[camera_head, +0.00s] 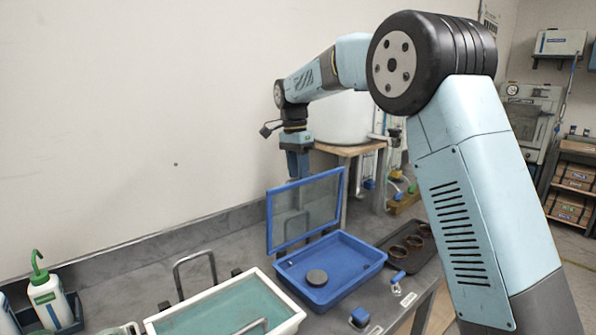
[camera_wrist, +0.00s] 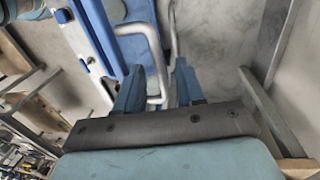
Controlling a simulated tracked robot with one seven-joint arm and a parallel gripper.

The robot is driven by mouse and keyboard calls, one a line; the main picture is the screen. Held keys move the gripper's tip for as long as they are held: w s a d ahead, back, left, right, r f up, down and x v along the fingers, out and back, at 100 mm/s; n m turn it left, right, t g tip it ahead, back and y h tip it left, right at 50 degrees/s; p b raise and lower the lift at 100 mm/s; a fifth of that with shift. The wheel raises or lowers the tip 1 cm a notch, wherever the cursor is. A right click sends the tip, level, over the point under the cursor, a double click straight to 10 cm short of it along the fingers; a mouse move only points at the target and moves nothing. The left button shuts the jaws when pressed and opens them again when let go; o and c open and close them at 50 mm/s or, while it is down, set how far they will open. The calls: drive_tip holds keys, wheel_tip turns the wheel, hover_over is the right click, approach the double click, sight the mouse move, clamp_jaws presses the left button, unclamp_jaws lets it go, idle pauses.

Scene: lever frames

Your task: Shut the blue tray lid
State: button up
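The blue tray (camera_head: 360,249) stands on the bench, with a dark round disc (camera_head: 317,277) inside it. Its lid, a blue frame (camera_head: 268,222) around a clear pane, stands nearly upright at the tray's far left side. My gripper (camera_head: 297,176) points down by the lid's top edge; its fingertips are partly hidden behind the lid. In the wrist view the two blue fingers (camera_wrist: 157,72) are spread apart. A bent pale metal handle (camera_wrist: 152,42) shows between them, beside a blue frame edge (camera_wrist: 98,35). I cannot tell whether the fingers touch it.
A white-rimmed tub (camera_head: 292,318) with metal handles stands in front left of the tray. A dark tray with round rings (camera_head: 411,243) lies to the right. A white bottle (camera_head: 47,300) stands at far left. The wall (camera_head: 130,120) runs behind the bench.

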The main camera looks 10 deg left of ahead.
drive_tip(key=shift+f, duration=0.15)
clamp_jaws()
idle(0.4)
